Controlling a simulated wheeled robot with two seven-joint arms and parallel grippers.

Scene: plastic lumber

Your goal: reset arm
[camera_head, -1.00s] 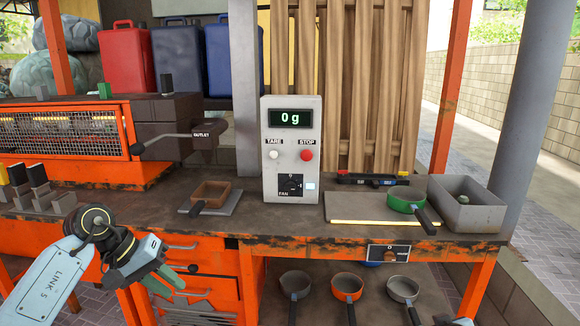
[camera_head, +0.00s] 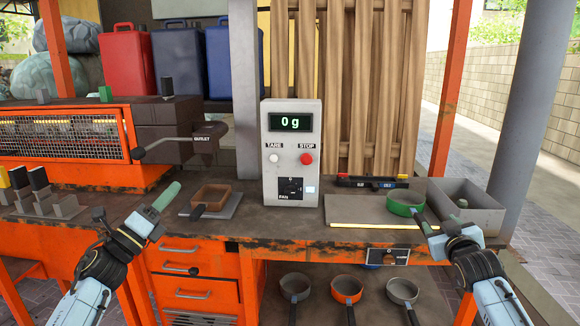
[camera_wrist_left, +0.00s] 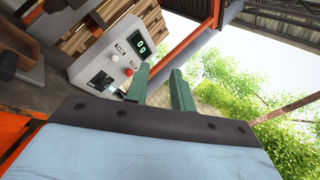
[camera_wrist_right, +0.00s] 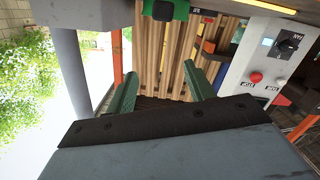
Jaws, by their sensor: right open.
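My left gripper (camera_head: 166,196) is raised at the left, in front of the bench and left of the small brown pan. In the left wrist view its two green fingers (camera_wrist_left: 162,80) stand apart with nothing between them. My right gripper (camera_head: 428,222) is at the bench's right front, overlapping the green pan's handle in the head view; I cannot tell whether they touch. In the right wrist view its green fingers (camera_wrist_right: 160,82) are spread wide and empty.
A grey control box (camera_head: 292,150) reading 0 g stands mid-bench. The brown pan (camera_head: 212,193) is left of it; the green pan (camera_head: 404,196) and a grey bin (camera_head: 478,212) are right. Several pans, including an orange one (camera_head: 347,288), are below. The bench front centre is clear.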

